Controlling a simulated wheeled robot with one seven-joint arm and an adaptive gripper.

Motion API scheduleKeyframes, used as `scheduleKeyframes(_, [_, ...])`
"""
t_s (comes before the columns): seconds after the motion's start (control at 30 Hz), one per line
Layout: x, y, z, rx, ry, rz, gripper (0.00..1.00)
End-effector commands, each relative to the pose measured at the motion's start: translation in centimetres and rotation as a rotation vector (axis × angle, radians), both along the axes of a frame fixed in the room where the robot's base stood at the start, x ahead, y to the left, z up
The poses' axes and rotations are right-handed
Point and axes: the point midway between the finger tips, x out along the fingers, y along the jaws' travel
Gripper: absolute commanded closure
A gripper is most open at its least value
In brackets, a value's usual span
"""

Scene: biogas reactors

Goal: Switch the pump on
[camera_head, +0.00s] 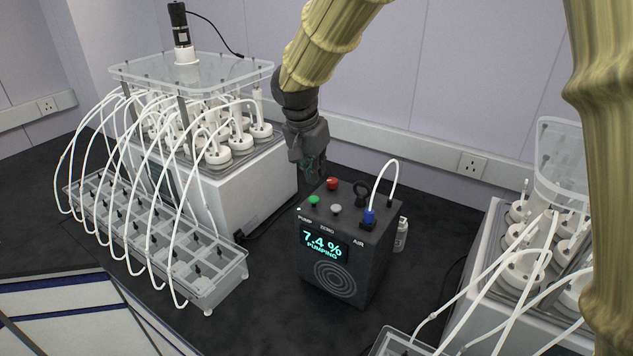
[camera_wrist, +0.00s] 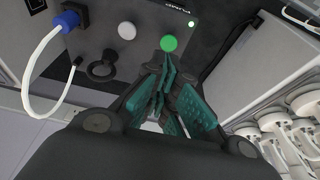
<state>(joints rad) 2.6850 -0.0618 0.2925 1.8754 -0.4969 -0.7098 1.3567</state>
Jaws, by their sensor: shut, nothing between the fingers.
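The pump is a dark box (camera_head: 345,262) on the dark bench, with a display reading "7.4 % PUMPING". On its top are a green button (camera_head: 314,201) above the "PUMP" label, a grey button (camera_head: 336,209) and a red button (camera_head: 332,184). A small light (camera_head: 299,209) beside the "PUMP" label is lit. My gripper (camera_head: 314,178) is shut and empty, just above the back left of the box top. In the wrist view the green button (camera_wrist: 169,43) lies just beyond my fingertips (camera_wrist: 168,62); contact cannot be told. The red button is hidden there.
A blue fitting (camera_head: 369,215) with a white hose and a black ring (camera_head: 362,194) stand on the box's right side. Bottle reactors with many hoses (camera_head: 215,150) stand at left, more (camera_head: 530,250) at right. A small bottle (camera_head: 401,235) stands behind the box.

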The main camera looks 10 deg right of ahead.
Motion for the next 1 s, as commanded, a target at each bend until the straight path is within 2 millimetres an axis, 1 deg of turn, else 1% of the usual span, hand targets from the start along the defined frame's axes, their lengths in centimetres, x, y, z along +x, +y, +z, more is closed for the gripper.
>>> scheduleKeyframes(0.3, [-1.0,0.9,4.3,0.001,-0.003,0.001,1.00])
scheduleKeyframes(0.5, [-1.3,1.2,6.0,0.001,-0.002,0.001,1.00])
scheduleKeyframes(0.63, [-1.4,1.3,6.4,0.000,-0.001,0.001,1.00])
scheduleKeyframes(1.0, [-1.4,1.3,6.5,0.001,0.000,0.001,1.00])
